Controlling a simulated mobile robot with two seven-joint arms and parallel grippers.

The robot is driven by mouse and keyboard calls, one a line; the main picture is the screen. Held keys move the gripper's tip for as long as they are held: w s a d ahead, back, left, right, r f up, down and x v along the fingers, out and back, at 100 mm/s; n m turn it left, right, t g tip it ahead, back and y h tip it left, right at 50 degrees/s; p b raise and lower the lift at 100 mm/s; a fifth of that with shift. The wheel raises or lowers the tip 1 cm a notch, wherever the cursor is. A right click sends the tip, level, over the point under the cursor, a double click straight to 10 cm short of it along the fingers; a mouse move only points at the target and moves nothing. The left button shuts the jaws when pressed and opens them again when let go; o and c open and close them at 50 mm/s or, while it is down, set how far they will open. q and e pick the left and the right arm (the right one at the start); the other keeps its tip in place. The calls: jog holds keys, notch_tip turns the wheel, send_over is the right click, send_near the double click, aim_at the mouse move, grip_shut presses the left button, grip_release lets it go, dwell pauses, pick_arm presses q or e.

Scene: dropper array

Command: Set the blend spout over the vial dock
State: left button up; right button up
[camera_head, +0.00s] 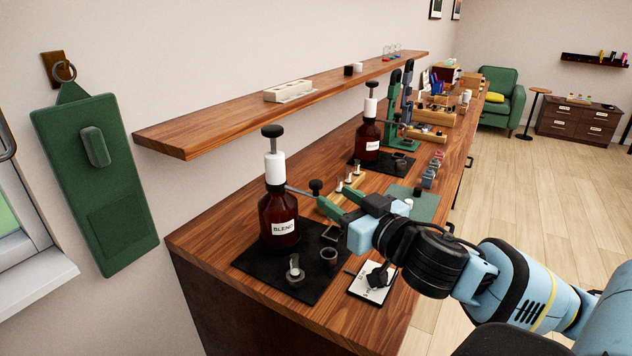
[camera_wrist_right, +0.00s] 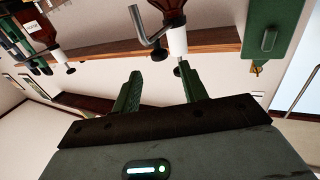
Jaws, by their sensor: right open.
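The brown BLEND bottle (camera_head: 279,218) stands on a black mat at the near end of the counter, with a white collar and black knob. Its grey spout (camera_head: 300,191) points right toward my right gripper (camera_head: 333,197). The gripper's green fingers are open and empty near the spout's end. In the right wrist view, the bent metal spout (camera_wrist_right: 148,28) shows beyond the open fingertips (camera_wrist_right: 158,70), apart from them. A small dark cup (camera_head: 329,257) and a dark square holder (camera_head: 331,234) are on the mat; I cannot tell which is the vial dock. My left gripper is out of view.
A small metal-and-black item (camera_head: 294,270) sits on the mat's front. A white card (camera_head: 371,284) lies at the counter edge. A second brown bottle (camera_head: 368,138) stands farther back. A wooden shelf (camera_head: 210,130) overhangs the counter's wall side.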

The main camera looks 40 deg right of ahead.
aim_at(320, 185)
jog(key=shift+w, duration=0.65)
jog(key=w, duration=0.4)
jog(key=shift+w+r+p, duration=0.1)
jog(key=shift+w+p, duration=0.2)
jog(key=shift+p, duration=0.05)
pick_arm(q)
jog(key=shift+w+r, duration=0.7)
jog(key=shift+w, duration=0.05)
pick_arm(e)
jog(key=shift+w, duration=0.9)
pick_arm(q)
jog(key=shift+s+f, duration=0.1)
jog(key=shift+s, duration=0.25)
pick_arm(e)
grip_shut()
